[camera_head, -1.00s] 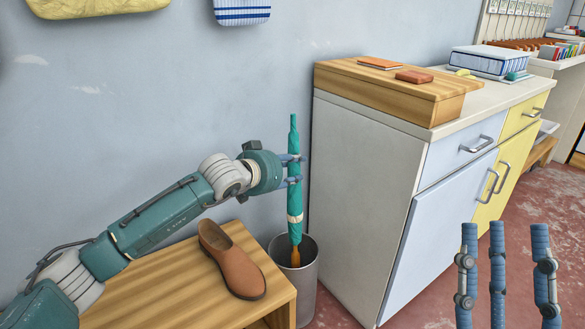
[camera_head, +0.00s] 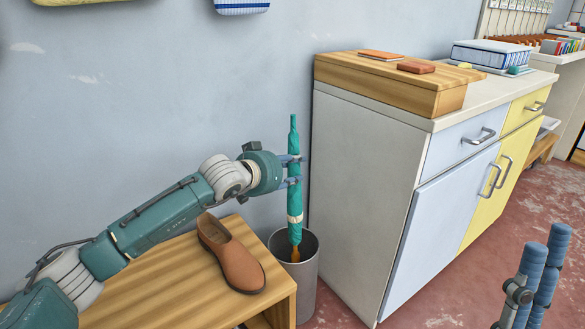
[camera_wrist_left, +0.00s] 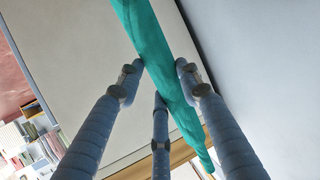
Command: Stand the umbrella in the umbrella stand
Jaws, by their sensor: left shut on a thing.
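The umbrella (camera_head: 294,200) is furled, teal with a pale band and a brown handle at its lower end. My left gripper (camera_head: 299,170) is shut on its upper part and holds it nearly upright, handle down. The umbrella stand (camera_head: 306,285) is a grey round bin; the handle shows within its mouth, and I cannot tell how deep it reaches or whether it touches. In the left wrist view the fingers (camera_wrist_left: 161,85) close around the teal cloth (camera_wrist_left: 150,45). My right gripper (camera_head: 533,275) shows only partly at the lower right; its opening is unclear.
A wooden bench (camera_head: 150,300) with a brown shoe (camera_head: 232,258) stands left of the stand. A cabinet (camera_head: 365,190) with blue and yellow fronts stands close on the right, bearing a wooden box (camera_head: 390,88). The wall is behind. Red floor is open at right.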

